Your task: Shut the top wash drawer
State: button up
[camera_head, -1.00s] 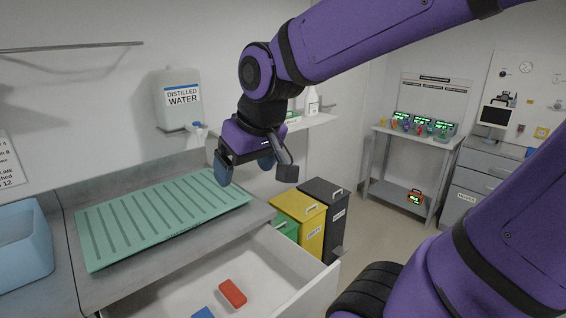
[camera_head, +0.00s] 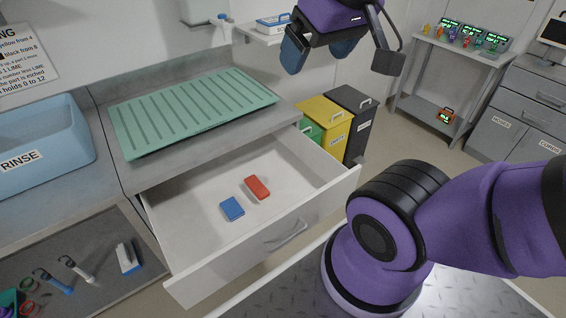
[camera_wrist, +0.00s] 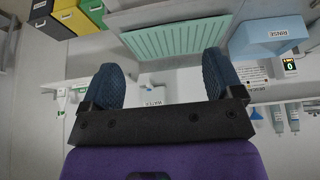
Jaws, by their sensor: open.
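The top wash drawer (camera_head: 183,268) is white and stands pulled out below the counter in the head view. Its bar handle (camera_head: 287,236) is on the front panel. A red block (camera_head: 257,188) and a blue block (camera_head: 232,209) lie inside on its floor. My gripper (camera_head: 318,52) is above and beyond the drawer, near the wall shelf, apart from the drawer. Its two blue fingers are open with nothing between them, as the wrist view also shows (camera_wrist: 160,85). The drawer is not clearly visible in the wrist view.
A green ribbed mat (camera_head: 190,115) lies on the counter above the drawer. A blue rinse basin (camera_head: 40,150) is at left. Yellow (camera_head: 325,122) and dark (camera_head: 352,115) bins stand right of the drawer. Loose tools (camera_head: 78,268) lie at lower left. Grey cabinets (camera_head: 515,125) stand at right.

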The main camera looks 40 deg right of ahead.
aim_at(203, 251)
jog(key=i+l+u, duration=0.1)
jog(key=l, duration=0.55)
jog(key=k+l+u, duration=0.1)
jog(key=k+l, duration=0.6)
